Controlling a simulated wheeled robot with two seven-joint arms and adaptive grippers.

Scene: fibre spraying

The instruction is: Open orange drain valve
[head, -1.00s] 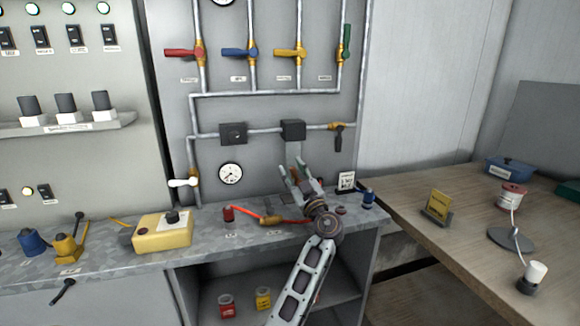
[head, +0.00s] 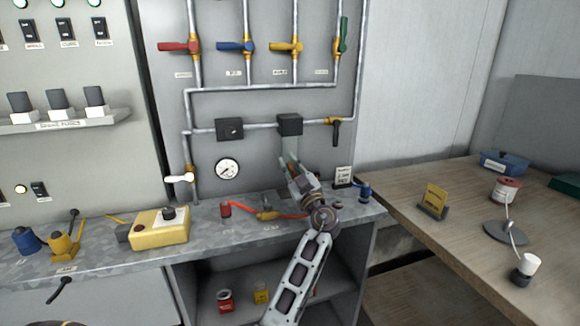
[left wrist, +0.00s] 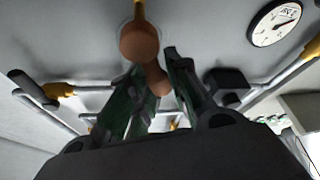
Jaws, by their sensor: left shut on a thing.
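The orange drain valve handle (left wrist: 157,78) shows in the left wrist view as a rounded orange-brown piece below a yellow fitting. It sits between the fingertips of my left gripper (left wrist: 155,75). In the head view my left gripper (head: 291,178) is low at the pipe panel, under the right black box on the pipe. Its fingers are shut on the handle and hide most of it there. How far the handle is turned cannot be told.
A pressure gauge (head: 228,169) and a white-handled valve (head: 180,178) are left of my gripper. A red hose (head: 240,208) and a yellow control box (head: 160,229) lie on the metal bench (head: 95,257). A wooden table (head: 455,255) stands at the right.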

